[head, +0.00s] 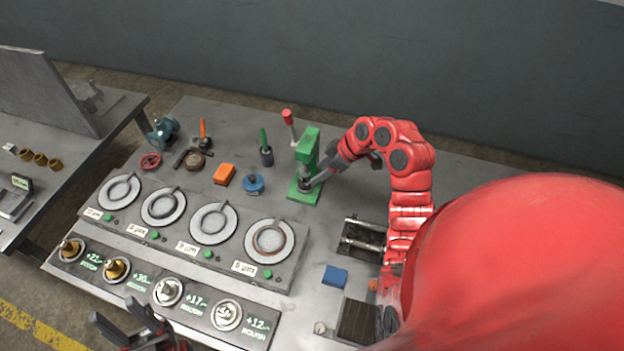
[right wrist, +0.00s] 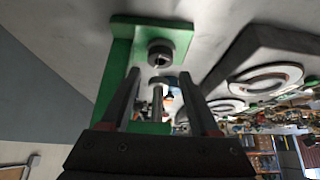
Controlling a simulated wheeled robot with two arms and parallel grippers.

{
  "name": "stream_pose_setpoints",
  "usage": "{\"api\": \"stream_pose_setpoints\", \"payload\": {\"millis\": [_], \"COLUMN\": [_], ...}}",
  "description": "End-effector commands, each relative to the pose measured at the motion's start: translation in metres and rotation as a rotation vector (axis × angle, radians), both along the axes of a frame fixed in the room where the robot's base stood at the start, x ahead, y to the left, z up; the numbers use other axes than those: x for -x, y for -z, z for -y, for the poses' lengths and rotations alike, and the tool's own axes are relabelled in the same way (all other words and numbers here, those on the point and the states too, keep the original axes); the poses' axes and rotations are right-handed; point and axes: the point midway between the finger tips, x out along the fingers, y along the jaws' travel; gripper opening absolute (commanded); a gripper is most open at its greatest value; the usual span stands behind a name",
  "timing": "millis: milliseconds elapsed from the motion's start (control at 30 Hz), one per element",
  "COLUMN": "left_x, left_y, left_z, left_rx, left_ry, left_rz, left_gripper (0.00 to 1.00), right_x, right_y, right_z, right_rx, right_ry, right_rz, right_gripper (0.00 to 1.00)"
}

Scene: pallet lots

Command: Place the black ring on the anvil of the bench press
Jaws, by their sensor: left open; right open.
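The green bench press (head: 306,160) stands at the back middle of the table, its red-knobbed lever raised. My right gripper (head: 311,184) reaches in from the right, low at the press base. In the right wrist view its two fingers (right wrist: 159,76) are open and apart, pointing at a short black ring-like cylinder (right wrist: 161,53) on the green base. I cannot tell whether this is the black ring, the anvil, or the ring on the anvil. A grey-black pin-like part shows between the fingers. My left gripper (head: 140,325) is open and empty at the bottom left.
A panel with several round dials (head: 214,223) lies left of centre, with a dark strip of brass and steel plugs (head: 115,268) before it. An orange block (head: 224,174), a blue part (head: 253,183) and tools stand left of the press. A blue block (head: 335,276) lies in front.

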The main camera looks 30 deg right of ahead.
Motion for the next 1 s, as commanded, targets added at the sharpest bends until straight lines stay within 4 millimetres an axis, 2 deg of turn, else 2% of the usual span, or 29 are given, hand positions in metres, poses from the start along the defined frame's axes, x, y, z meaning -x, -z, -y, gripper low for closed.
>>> {"api": "stream_pose_setpoints", "payload": {"millis": [100,333,1000], "left_x": [0.000,0.000,0.000], "left_y": [-0.004,-0.008,-0.008], "left_z": [0.000,0.000,0.000], "left_rx": [0.000,0.000,0.000], "left_ry": [0.000,0.000,0.000], "left_rz": [0.000,0.000,0.000], "left_gripper": [0.50,0.50,0.50], "right_x": [0.010,0.023,0.025], "right_y": [-0.025,-0.048,-0.052], "right_z": [0.011,0.020,0.022], "right_rx": [0.005,0.001,-0.001], "right_ry": [0.002,-0.001,-0.001], "right_rz": [0.003,0.000,-0.001], "right_gripper": [0.62,0.62,0.62]}}
